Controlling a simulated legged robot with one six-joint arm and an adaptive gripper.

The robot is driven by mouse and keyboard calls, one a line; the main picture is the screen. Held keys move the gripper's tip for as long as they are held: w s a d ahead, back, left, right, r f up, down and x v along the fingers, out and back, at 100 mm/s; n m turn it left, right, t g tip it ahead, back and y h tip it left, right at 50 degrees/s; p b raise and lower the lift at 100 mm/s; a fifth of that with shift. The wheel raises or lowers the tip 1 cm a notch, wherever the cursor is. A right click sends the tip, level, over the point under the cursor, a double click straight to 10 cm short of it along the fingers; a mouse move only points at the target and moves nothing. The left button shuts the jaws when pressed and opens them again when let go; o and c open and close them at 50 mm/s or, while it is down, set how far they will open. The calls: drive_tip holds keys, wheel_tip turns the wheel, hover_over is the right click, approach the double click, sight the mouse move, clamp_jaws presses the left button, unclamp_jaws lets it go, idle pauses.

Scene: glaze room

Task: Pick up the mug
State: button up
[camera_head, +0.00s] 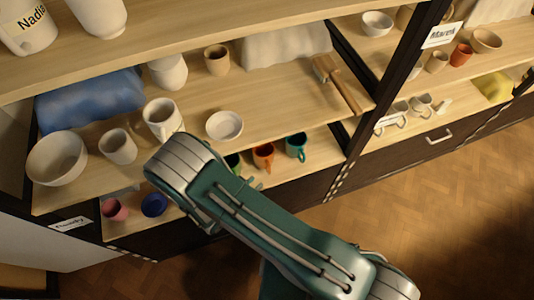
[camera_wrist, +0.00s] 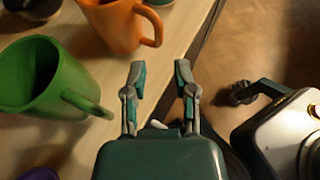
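Several mugs are in view, and I cannot tell which one the task means. An orange mug (camera_wrist: 113,24) stands on the lower shelf, its handle pointing toward my gripper; it also shows in the head view (camera_head: 263,157). A green mug (camera_wrist: 42,75) stands left of my gripper, its handle toward the lower right; in the head view it (camera_head: 232,160) is partly behind my arm. A teal mug (camera_head: 296,145) stands right of the orange one. A white mug (camera_head: 162,119) stands on the shelf above. My gripper (camera_wrist: 160,75) is open and empty, its fingertips just short of the orange mug's handle.
The lower shelf (camera_wrist: 95,150) ends at an edge beside my gripper, with wood floor (camera_wrist: 258,50) beyond. In the head view, the shelf above holds bowls, cups and a wooden tool (camera_head: 338,84). A pink cup (camera_head: 114,210) and a blue cup (camera_head: 154,205) stand at lower left.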

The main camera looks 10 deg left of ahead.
sight(269, 172)
drive_tip(key=x, duration=0.2)
drive_tip(key=shift+w+f, duration=0.15)
drive_tip(key=shift+w, duration=0.15)
drive_tip(key=x, duration=0.5)
drive_tip(key=shift+w+d+r, duration=0.2)
drive_tip(key=shift+d+r, duration=0.1)
drive_tip(key=shift+r, duration=0.05)
drive_tip(key=shift+w+f, duration=0.2)
drive_tip(key=shift+w, duration=0.2)
drive_tip(key=shift+a, duration=0.15)
clamp_jaws()
